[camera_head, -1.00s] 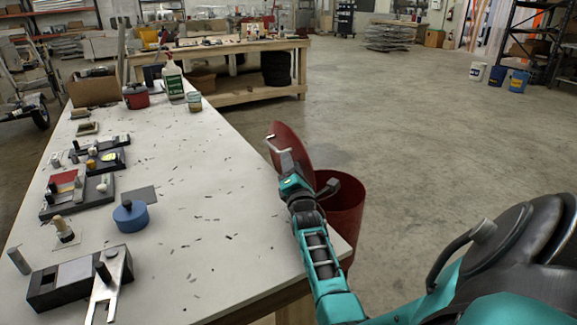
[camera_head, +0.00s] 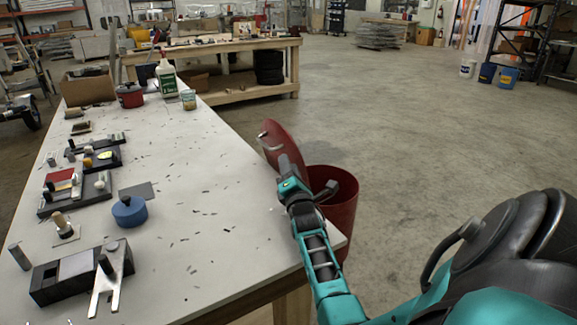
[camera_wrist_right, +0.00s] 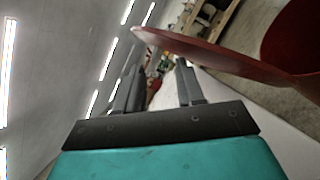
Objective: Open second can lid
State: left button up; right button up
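The red can (camera_head: 340,205) stands on the floor by the table's right edge. Its red lid (camera_head: 285,138) is raised and tilted steeply at the can's left side, with a pale handle-like part on its face. In the right wrist view, the lid (camera_wrist_right: 215,52) slants across the top and part of the can (camera_wrist_right: 295,40) shows at upper right. My right gripper (camera_head: 285,163) is beside the lid's lower part. In the wrist view its two fingers (camera_wrist_right: 158,80) are apart with nothing between them; whether they touch the lid is unclear. My left gripper is out of view.
The white table (camera_head: 200,230) runs along the left, with a blue round container (camera_head: 129,211), a dark block (camera_head: 75,272), a bottle (camera_head: 167,78) and a red pot (camera_head: 130,95). Open concrete floor (camera_head: 420,130) lies right of the can.

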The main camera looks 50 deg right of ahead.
jog(key=shift+p+v, duration=0.85)
jog(key=shift+v, duration=1.25)
jog(key=shift+s+a+f, duration=0.2)
jog(key=shift+s+f, duration=0.1)
jog(key=shift+s, duration=0.1)
